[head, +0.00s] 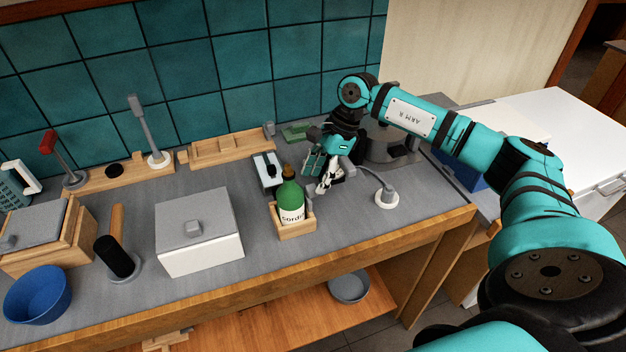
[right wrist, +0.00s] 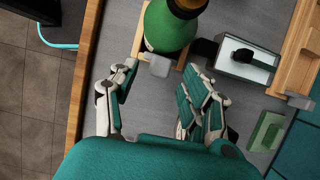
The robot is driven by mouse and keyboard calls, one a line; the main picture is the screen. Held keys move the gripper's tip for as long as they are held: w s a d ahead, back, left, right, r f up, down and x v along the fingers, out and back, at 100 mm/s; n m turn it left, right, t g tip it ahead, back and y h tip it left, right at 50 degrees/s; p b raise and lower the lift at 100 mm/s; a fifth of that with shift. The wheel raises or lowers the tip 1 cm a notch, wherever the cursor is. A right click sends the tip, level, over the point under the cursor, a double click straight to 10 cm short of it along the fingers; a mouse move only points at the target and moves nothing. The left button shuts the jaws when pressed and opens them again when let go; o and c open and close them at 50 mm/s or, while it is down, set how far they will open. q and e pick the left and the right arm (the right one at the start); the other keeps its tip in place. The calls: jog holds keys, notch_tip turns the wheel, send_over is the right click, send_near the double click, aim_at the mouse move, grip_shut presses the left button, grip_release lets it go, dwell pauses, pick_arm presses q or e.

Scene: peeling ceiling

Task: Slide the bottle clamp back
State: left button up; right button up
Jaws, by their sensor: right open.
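A green bottle (head: 290,196) with a brown top and pale label stands upright in a small wooden holder (head: 306,222) on the grey counter. A small grey block (right wrist: 157,65) shows beside the bottle (right wrist: 168,28) in the right wrist view. It looks like the clamp's handle, but its link to the holder is unclear. My right gripper (head: 322,178) is just right of the bottle, low over the counter. Its fingers (right wrist: 158,100) are open, with the grey block ahead and between their tips. In the head view the fingers largely hide the block. My left gripper is not in view.
A grey curved lever on a round base (head: 387,199) stands right of my right gripper. A box with a black knob (head: 267,172) is behind the bottle. A white box with grey lid (head: 200,230) stands left. The counter's wooden front edge (head: 400,240) is close.

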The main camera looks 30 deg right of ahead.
aim_at(313, 186)
jog(key=x, duration=0.3)
jog(key=shift+p, duration=0.3)
jog(key=shift+f, duration=0.1)
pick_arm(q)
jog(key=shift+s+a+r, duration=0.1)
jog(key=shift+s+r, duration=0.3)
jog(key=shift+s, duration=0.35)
pick_arm(e)
grip_shut()
